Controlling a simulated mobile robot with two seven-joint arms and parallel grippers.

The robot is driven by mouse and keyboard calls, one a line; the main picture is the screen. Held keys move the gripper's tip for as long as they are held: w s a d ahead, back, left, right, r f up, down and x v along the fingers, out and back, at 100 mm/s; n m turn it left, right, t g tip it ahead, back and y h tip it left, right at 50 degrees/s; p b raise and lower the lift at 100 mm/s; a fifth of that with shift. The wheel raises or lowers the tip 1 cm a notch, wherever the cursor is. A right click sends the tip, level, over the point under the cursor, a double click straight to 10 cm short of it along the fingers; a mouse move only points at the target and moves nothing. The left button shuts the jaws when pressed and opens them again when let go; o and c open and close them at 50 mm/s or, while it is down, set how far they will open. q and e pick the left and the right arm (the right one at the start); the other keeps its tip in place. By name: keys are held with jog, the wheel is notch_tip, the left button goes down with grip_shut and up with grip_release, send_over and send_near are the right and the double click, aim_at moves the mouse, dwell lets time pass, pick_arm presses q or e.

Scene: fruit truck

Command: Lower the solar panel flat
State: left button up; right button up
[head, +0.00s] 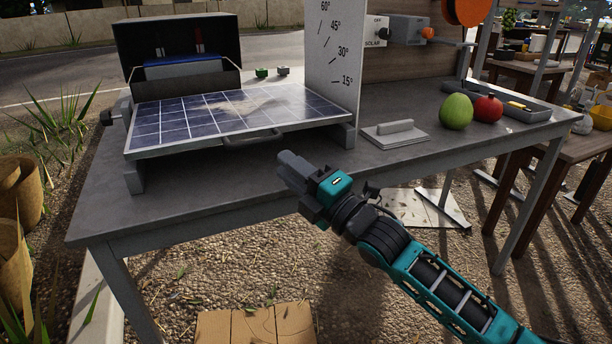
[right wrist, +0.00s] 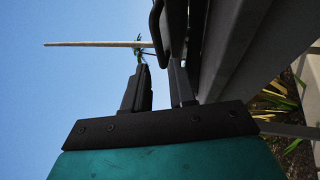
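The solar panel (head: 215,115) is a blue gridded sheet in a pale frame on the grey table. It lies flat or nearly flat, low over the table, its front edge near small grey supports. Its handle (head: 253,140) sticks out from the middle of the front edge. My right gripper (head: 288,165) is just in front and to the right of the handle, apart from it in the head view. In the right wrist view its two fingers (right wrist: 160,85) stand apart with nothing clearly held; a dark looped bar (right wrist: 157,28), likely the handle, shows beyond the tips. My left gripper is not in view.
A white angle board (head: 335,50) stands at the panel's right end. An open dark box (head: 180,45) is behind the panel. A grey block with a handle (head: 395,135), a green fruit (head: 456,111) and a red fruit (head: 488,108) sit right. The table's front strip (head: 225,190) is clear.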

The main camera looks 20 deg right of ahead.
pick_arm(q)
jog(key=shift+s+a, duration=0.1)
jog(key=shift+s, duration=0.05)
pick_arm(e)
jog(key=shift+v, duration=1.8)
jog(key=s+a+f+m+g+h, duration=0.2)
jog(key=s+f+m+g+h, duration=0.15)
jog(key=s+f+m, duration=0.7)
jog(key=s+a+f+m+g+h, duration=0.3)
jog(key=s+f+m, duration=0.4)
jog(key=f+m, duration=0.6)
pick_arm(q)
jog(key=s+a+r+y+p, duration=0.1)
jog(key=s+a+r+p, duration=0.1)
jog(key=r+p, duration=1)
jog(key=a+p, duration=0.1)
jog(key=p, duration=0.5)
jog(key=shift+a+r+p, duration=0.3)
pick_arm(e)
jog(key=s+d+r+n+g, duration=0.1)
jog(key=s+d+r, duration=0.1)
jog(key=r, duration=0.8)
jog(key=shift+d+r+n, duration=0.2)
jog(key=shift+d+n, duration=0.15)
jog(key=shift+d, duration=0.5)
jog(key=shift+g, duration=0.25)
